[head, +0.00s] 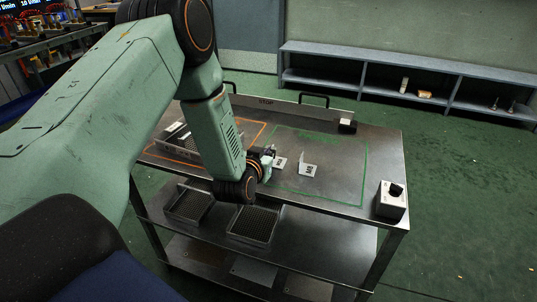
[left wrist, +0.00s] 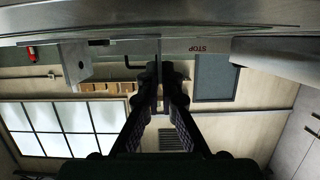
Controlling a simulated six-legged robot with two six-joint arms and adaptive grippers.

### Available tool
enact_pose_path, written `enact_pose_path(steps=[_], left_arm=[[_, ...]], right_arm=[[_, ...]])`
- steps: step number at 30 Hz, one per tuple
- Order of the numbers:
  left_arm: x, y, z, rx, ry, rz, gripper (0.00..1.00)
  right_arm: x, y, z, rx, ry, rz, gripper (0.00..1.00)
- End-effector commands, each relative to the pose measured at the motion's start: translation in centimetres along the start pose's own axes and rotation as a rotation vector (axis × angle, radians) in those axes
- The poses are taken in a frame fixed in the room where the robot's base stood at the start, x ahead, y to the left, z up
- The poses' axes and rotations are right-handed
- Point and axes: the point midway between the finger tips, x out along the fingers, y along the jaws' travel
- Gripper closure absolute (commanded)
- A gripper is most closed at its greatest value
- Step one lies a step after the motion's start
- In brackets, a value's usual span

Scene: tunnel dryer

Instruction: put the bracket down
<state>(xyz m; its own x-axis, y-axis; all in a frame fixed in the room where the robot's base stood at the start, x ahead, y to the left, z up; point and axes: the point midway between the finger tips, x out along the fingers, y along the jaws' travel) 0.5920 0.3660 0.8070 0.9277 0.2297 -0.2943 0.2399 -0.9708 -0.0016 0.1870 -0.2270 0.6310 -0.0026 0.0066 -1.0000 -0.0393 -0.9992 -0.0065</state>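My left gripper (head: 268,158) is low over the metal table, at the left edge of the green outline. In the left wrist view its fingers (left wrist: 161,78) are close together on a thin pale plate seen edge-on, the bracket (left wrist: 166,92). In the head view the bracket (head: 280,163) shows as a small pale piece beside the fingertips. It is at or very near the table top; I cannot tell whether it touches. A second, similar pale bracket (head: 308,169) stands inside the green outline to the right, and it also shows in the left wrist view (left wrist: 76,62). My right gripper is not visible.
The table (head: 385,150) has an orange outline at left, with a tray (head: 172,137) partly hidden by my arm. A control box (head: 391,200) stands at the front right corner. The right part of the green area is clear. A low shelf (head: 420,74) stands behind.

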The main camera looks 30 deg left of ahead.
Motion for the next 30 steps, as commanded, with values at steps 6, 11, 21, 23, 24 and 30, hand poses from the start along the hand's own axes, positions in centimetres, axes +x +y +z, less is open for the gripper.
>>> enact_pose_path(steps=[6, 11, 21, 23, 24, 30], left_arm=[[0.06, 0.0, 0.23, 0.0, 0.0, 0.0, 1.0], [0.08, 0.0, 0.34, 0.0, -0.001, 0.0, 0.89], [0.07, 0.0, 0.31, 0.0, -0.001, 0.0, 0.72], [0.07, 0.01, 0.31, 0.0, -0.001, 0.0, 0.72], [0.07, 0.0, 0.31, 0.0, -0.001, 0.0, 0.72], [-0.62, -0.02, -0.16, -0.001, -0.003, 0.0, 0.72]], right_arm=[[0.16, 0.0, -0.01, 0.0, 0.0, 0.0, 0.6], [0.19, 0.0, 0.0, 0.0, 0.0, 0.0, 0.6], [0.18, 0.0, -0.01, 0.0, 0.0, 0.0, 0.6], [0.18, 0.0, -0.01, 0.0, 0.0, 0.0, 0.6], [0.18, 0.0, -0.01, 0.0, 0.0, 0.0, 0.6], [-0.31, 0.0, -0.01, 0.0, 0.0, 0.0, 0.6]])
